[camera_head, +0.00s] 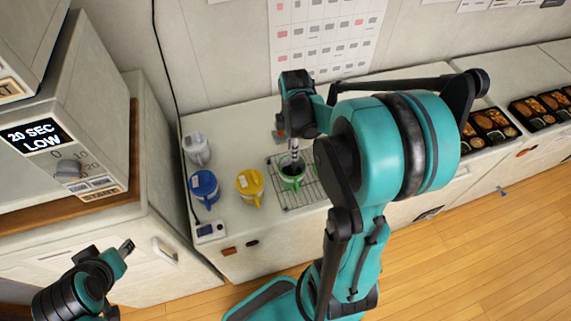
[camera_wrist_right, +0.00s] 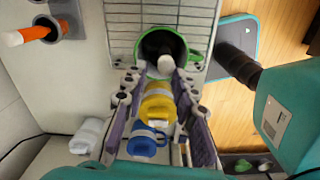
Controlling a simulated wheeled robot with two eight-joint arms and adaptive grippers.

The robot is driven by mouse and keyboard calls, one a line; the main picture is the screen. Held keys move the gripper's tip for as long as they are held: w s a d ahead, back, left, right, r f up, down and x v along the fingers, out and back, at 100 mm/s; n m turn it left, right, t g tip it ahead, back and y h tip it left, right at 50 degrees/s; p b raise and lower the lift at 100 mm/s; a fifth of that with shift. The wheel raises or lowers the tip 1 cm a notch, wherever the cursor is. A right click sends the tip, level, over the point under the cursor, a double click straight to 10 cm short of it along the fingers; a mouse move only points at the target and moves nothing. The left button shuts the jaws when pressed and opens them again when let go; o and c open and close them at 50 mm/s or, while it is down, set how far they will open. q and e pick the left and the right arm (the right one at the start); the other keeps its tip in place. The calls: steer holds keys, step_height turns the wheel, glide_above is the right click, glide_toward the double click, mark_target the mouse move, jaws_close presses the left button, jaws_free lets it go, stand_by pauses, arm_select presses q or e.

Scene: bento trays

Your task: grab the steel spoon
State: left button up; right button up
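A green mug (camera_head: 291,181) stands on a wire rack in the head view, and its dark inside faces the right wrist view (camera_wrist_right: 181,41). A pale rounded end, apparently of the steel spoon (camera_wrist_right: 166,64), shows at the mug's mouth; the rest of it is hidden. My right gripper (camera_head: 293,148) is above the mug, pointing down. In the right wrist view its two fingers (camera_wrist_right: 160,95) are apart, with the spoon end beyond their tips. My left gripper (camera_head: 126,247) is at the lower left, away from the mugs; its opening is unclear.
A yellow mug (camera_head: 250,182), a blue mug (camera_head: 204,184) and a white mug (camera_head: 196,148) stand left of the wire rack (camera_head: 311,190). An orange-ended item (camera_wrist_right: 30,34) sits in a grey holder. A microwave (camera_head: 75,130) is at left; bento trays (camera_head: 490,127) are at right.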

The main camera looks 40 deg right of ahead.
mark_target(295, 163)
steer(key=f, duration=0.2)
steer(key=f+b, duration=0.1)
steer(key=f, duration=0.1)
steer(key=s+f, duration=0.1)
steer(key=f, duration=0.2)
steer(key=shift+d+f, duration=0.1)
steer(key=shift+d, duration=0.1)
jaws_close()
